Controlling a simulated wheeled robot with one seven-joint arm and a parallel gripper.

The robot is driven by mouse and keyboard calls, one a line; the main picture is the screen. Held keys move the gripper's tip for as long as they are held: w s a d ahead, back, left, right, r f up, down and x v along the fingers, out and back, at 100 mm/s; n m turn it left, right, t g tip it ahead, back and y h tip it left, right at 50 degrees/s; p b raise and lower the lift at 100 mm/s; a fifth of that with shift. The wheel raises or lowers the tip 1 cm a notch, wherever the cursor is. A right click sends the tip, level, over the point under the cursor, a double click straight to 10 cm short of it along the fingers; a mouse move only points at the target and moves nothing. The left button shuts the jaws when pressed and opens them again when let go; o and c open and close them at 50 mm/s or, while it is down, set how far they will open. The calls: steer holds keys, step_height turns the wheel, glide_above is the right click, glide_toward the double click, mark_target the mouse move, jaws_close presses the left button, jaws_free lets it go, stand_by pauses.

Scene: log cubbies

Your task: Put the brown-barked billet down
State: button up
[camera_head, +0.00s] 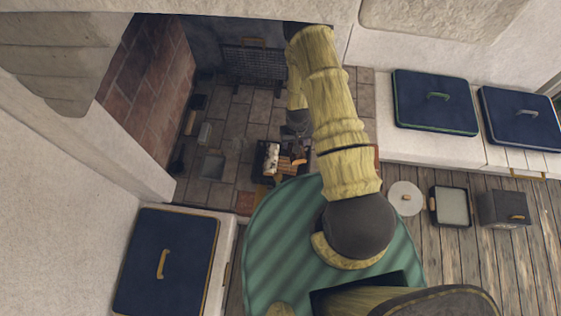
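A small dark-framed holder (261,158) stands on the tiled floor of the alcove, near the middle of the view. A pale, white-barked billet (271,158) lies at its left side. Brown and orange wood pieces (285,165) lie to the right of it. I cannot tell for sure which piece is the brown-barked billet. My arm rises and bends over, and its dark wrist end, with my gripper (297,133), hangs just above and right of these pieces in the picture. The fingers are too small and too hidden to show whether they hold anything.
A dark grate (253,66) stands at the alcove's back, beside a brick wall (150,80). Navy lidded panels top white benches at right (434,101) and lower left (166,262). A round white disc (405,198), a tray (452,206) and a dark box (503,208) sit on planks.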

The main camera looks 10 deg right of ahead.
mark_target(281, 164)
steer(key=w+f+m+b, duration=0.3)
steer(key=f+b, duration=1.2)
steer(key=b, duration=1.6)
steer(key=shift+w+m+b, duration=0.3)
steer(key=shift+w+b, duration=0.1)
steer(key=shift+w, duration=0.05)
steer(key=shift+r, duration=0.1)
steer(key=shift+f+b, duration=0.7)
steer(key=shift+f, duration=2.4)
steer(key=shift+f, duration=0.1)
steer(key=shift+f+b, duration=0.5)
steer(key=shift+f, duration=1.3)
